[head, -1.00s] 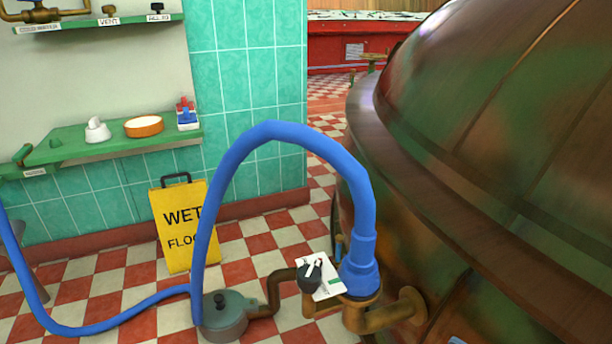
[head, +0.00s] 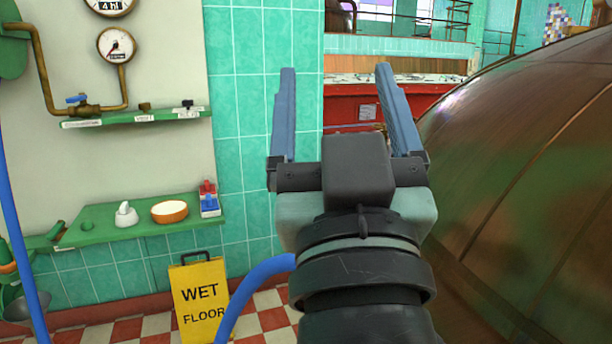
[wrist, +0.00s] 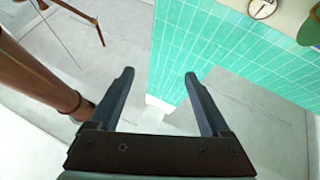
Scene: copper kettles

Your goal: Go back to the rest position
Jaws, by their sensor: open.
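My gripper (head: 338,85) is raised in the middle of the head view, its two blue-grey fingers pointing up and spread wide apart. It is open, with nothing between the fingers. In the wrist view my gripper (wrist: 160,80) also shows open and empty, with the teal tiled wall (wrist: 215,50) and pale surfaces beyond it. My arm hides part of the floor and the blue hose (head: 245,290) behind it.
The large copper kettle (head: 540,170) fills the right side. Green shelves (head: 90,232) with small items, gauges (head: 117,45) and a brass pipe line the left wall. A yellow wet floor sign (head: 200,295) stands below. A red counter (head: 350,108) is behind.

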